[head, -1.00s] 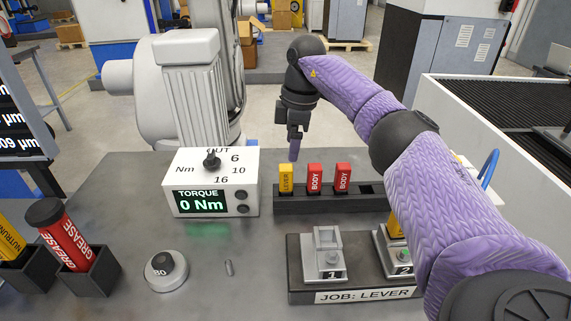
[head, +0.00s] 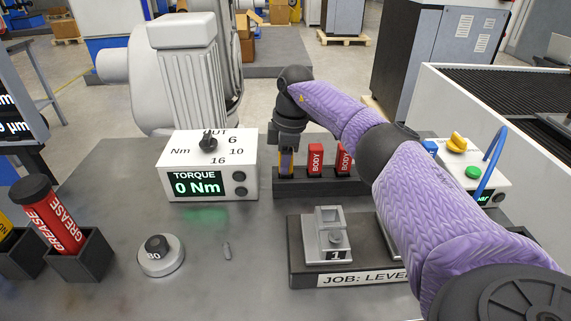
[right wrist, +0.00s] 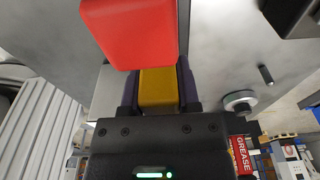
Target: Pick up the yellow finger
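The yellow finger (head: 286,161), labelled LEVER in the earlier head view, stands upright in the dark rack (head: 320,188), at the left end of the row. My right gripper (head: 286,168) has come down over it, with one finger on each side. In the right wrist view the yellow finger (right wrist: 158,88) fills the space between my purple fingertips (right wrist: 159,92). No clear gap shows, but I cannot tell whether they press on it. The finger's lower part is hidden in the rack. My left gripper is in neither view.
Two red BODY fingers (head: 315,160) (head: 344,160) stand in the rack to the right; one looms close in the wrist view (right wrist: 130,30). The torque box (head: 208,165) is just left of the rack. The JOB: LEVER fixture (head: 308,268) lies in front, partly behind my arm.

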